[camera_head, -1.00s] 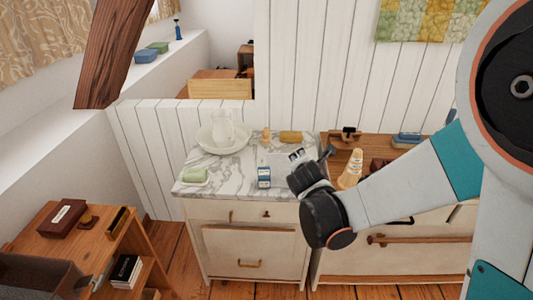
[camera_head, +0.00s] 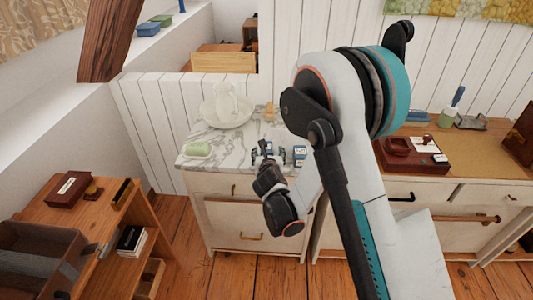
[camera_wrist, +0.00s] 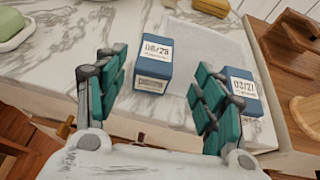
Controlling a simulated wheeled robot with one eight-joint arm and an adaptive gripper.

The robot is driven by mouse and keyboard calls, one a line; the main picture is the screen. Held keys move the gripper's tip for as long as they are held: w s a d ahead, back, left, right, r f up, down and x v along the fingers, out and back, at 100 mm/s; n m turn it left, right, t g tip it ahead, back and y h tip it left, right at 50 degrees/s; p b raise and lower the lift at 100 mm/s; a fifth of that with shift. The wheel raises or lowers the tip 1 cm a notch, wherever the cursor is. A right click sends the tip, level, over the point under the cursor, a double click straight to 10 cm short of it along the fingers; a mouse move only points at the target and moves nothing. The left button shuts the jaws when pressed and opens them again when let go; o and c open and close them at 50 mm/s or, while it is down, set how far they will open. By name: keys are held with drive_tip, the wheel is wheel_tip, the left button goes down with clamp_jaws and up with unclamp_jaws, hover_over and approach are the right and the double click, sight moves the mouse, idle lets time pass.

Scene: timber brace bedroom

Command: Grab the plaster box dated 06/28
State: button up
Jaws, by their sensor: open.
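In the head view my gripper (camera_head: 264,162) partly covers this box. A similar box dated 03/21 (camera_wrist: 243,86) stands to the right, partly behind the right finger; it also shows in the head view (camera_head: 300,155).
A green soap on a dish (camera_head: 197,150) and a white basin with a jug (camera_head: 227,110) stand left and behind on the marble top (camera_wrist: 60,78). A yellow object (camera_wrist: 211,7) lies at the back. Wooden items (camera_wrist: 295,35) stand at the right.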

sight(267, 149)
drive_tip(key=b+x, duration=0.1)
drive_tip(key=x, duration=0.2)
drive_tip(key=b+x, duration=0.1)
drive_tip(key=x, duration=0.3)
drive_tip(key=shift+w+a+b, duration=0.2)
drive_tip(key=shift+a+b, duration=0.05)
drive_tip(key=shift+b, duration=0.05)
drive_tip(key=c, duration=1.2)
